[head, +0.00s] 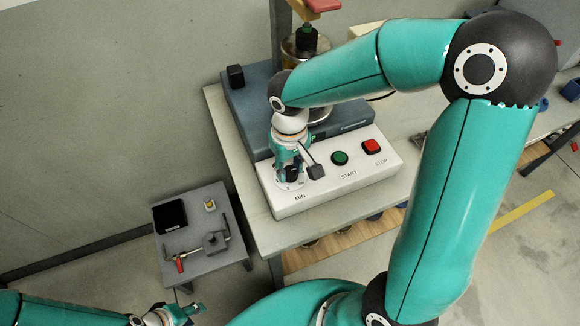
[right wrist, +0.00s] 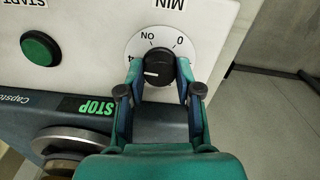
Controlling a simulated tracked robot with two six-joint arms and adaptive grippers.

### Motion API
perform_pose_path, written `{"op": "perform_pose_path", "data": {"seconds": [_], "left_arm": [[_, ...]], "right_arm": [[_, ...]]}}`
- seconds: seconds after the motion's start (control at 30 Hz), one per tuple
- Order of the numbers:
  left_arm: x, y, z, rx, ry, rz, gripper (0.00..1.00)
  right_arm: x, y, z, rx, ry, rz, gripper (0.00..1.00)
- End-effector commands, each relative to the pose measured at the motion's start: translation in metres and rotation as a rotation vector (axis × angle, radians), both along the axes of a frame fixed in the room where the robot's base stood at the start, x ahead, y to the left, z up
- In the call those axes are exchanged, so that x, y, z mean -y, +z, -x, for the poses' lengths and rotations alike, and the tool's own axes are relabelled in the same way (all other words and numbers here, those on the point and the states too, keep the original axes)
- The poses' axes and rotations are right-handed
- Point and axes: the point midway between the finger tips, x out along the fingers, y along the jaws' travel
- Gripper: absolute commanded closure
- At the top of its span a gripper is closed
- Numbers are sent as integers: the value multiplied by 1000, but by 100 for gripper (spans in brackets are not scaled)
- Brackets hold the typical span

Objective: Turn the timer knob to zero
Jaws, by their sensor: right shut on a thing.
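The timer knob (right wrist: 161,64) is black and round, on a white dial with upside-down marks "ON" and "0" in the right wrist view. Its white pointer line points to the left of that picture, away from the "0", which is at the upper right. My right gripper (right wrist: 159,72) is shut on the knob, one finger on each side. In the head view my right gripper (head: 291,170) reaches down to the dial above "MIN" on the white control panel (head: 330,190), hiding part of the dial. My left gripper (head: 181,315) is at the bottom edge, far from the panel; its fingers are too small to judge.
A green START button (head: 340,158) and a red STOP button (head: 372,147) are right of the knob. A small grey table (head: 205,262) at lower left holds a black tray (head: 170,215) and tools. My right arm covers much of the bench's right side.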

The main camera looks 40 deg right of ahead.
Motion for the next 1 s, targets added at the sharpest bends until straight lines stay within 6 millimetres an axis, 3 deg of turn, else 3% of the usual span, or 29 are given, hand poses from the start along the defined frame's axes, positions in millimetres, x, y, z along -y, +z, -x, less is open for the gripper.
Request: {"op": "perform_pose_path", "data": {"seconds": [1.0], "left_arm": [[0, 1, 0, 0, 0, 0, 60]], "right_arm": [[-2, 2, -1, 5, 934, 1, 100]]}}
